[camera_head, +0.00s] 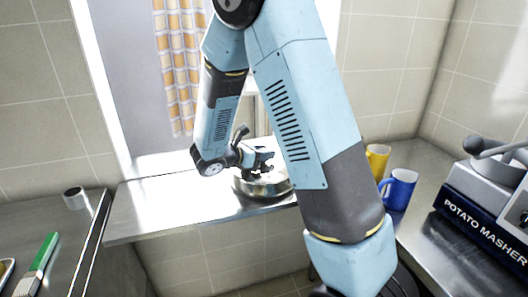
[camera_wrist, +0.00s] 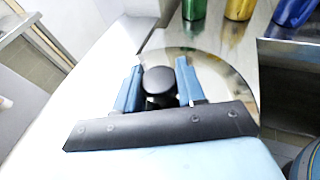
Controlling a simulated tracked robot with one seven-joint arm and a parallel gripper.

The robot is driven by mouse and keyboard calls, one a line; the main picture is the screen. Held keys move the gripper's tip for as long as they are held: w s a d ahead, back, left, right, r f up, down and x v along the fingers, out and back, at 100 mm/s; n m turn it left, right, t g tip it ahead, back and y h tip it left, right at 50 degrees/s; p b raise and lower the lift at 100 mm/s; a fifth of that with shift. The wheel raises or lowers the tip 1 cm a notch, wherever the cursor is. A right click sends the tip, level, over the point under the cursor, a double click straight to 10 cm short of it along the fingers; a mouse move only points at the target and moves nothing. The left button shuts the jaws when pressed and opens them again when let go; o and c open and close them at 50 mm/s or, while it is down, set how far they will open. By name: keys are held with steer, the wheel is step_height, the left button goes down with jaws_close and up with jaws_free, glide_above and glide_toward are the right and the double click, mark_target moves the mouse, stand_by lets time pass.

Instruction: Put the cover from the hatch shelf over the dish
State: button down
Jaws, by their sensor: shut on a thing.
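The cover (camera_head: 262,187) is a shiny round metal lid near the right end of the steel hatch shelf (camera_head: 150,213), partly hidden by my arm. In the wrist view its rim and metal top (camera_wrist: 221,75) spread around a dark knob (camera_wrist: 159,81). My gripper (camera_head: 262,163) is above the cover. In the wrist view my gripper (camera_wrist: 160,88) has one blue finger on each side of the knob, shut on it. I cannot tell whether the cover rests on the shelf or is slightly raised. I cannot make out the dish in either view.
A yellow mug (camera_head: 376,160) and a blue mug (camera_head: 398,189) stand on the right counter. A potato masher machine (camera_head: 490,205) stands further right. A small metal cup (camera_head: 75,197) and a green-handled brush (camera_head: 39,262) are on the left counter. The shelf's left part is clear.

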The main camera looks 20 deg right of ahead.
steer(key=c, duration=0.7)
jaws_free()
steer(key=shift+o, duration=0.2)
